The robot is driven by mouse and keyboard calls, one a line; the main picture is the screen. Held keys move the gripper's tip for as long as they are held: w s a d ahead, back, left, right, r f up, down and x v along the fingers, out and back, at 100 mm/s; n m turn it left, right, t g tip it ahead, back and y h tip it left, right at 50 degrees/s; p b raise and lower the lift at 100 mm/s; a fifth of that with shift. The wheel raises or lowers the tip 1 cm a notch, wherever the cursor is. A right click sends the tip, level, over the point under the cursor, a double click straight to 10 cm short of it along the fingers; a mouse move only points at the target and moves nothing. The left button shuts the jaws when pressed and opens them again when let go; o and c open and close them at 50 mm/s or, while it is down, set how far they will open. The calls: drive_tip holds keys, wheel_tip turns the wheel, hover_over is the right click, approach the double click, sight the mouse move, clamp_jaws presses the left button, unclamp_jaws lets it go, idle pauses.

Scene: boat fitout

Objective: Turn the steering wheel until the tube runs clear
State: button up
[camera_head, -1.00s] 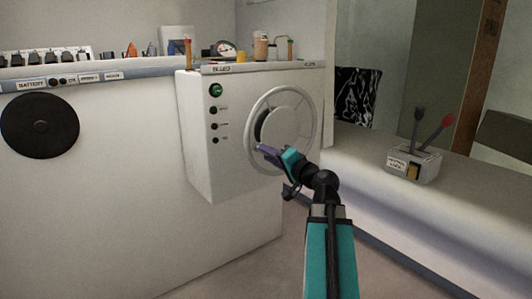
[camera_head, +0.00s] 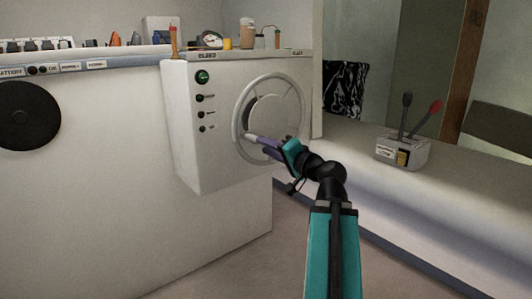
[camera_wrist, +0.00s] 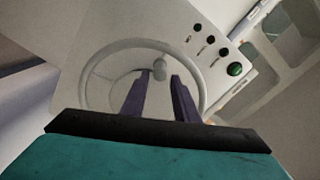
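The pale grey steering wheel (camera_head: 240,112) is mounted on the front of a white console box. In the wrist view its ring (camera_wrist: 88,82) surrounds my fingers, and a small grey knob (camera_wrist: 160,70) stands near the top of the ring. My gripper (camera_head: 254,140) is at the lower left of the wheel. In the wrist view my two purple fingers (camera_wrist: 159,77) are apart, with the knob at the gap between their tips; I cannot tell whether they touch it. A thin upright tube (camera_head: 277,39) stands on the console top; its contents are too small to judge.
The console (camera_head: 190,150) has a green button (camera_head: 202,77) and several dark ones left of the wheel. A gauge (camera_head: 212,39) and a brown bottle (camera_head: 247,36) stand on top. A lever box (camera_head: 402,152) sits on the right bench. Floor is free below.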

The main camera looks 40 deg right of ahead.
drive_tip(key=s+b, duration=0.6)
drive_tip(key=shift+b, duration=0.3)
idle(0.4)
idle(1.1)
